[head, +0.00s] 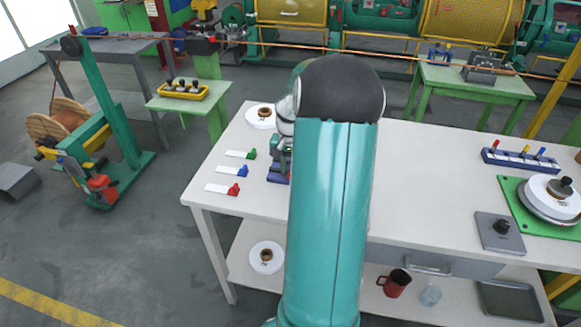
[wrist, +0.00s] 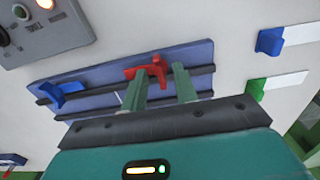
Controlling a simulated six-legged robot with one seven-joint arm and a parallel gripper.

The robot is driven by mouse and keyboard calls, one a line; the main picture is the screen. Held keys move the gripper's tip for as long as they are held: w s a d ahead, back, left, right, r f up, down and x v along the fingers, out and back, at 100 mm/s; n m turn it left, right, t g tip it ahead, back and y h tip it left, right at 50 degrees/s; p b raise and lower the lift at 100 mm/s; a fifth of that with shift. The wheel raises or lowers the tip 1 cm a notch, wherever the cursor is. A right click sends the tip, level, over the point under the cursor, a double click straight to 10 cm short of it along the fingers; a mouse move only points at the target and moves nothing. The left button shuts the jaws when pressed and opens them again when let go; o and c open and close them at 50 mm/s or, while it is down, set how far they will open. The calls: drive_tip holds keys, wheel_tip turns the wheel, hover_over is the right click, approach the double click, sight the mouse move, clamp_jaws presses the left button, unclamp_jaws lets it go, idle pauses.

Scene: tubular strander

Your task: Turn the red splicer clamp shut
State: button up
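The red splicer clamp (wrist: 150,68) sits at the upper edge of the blue splicer plate (wrist: 105,76) in the wrist view. A blue clamp (wrist: 62,94) sits on the left part of the plate, and dark rails run along it. My gripper (wrist: 161,73) is open, its two green fingers apart with a clear gap. The left fingertip overlaps the red clamp's lower edge in the picture; the right fingertip is just right of it. I cannot tell whether they touch.
Strips with green (head: 250,154), blue (head: 242,170) and red (head: 233,189) ends lie on the white table (head: 430,170), left of the splicer. A grey control box (wrist: 45,28) shows at upper left in the wrist view. The table's middle right is clear.

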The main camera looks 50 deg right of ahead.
clamp_jaws()
drive_tip(key=shift+n, duration=0.4)
drive_tip(key=n, duration=1.1)
drive_tip(key=shift+n, duration=0.3)
drive_tip(key=n, duration=0.5)
drive_tip(key=shift+n, duration=0.3)
idle(0.3)
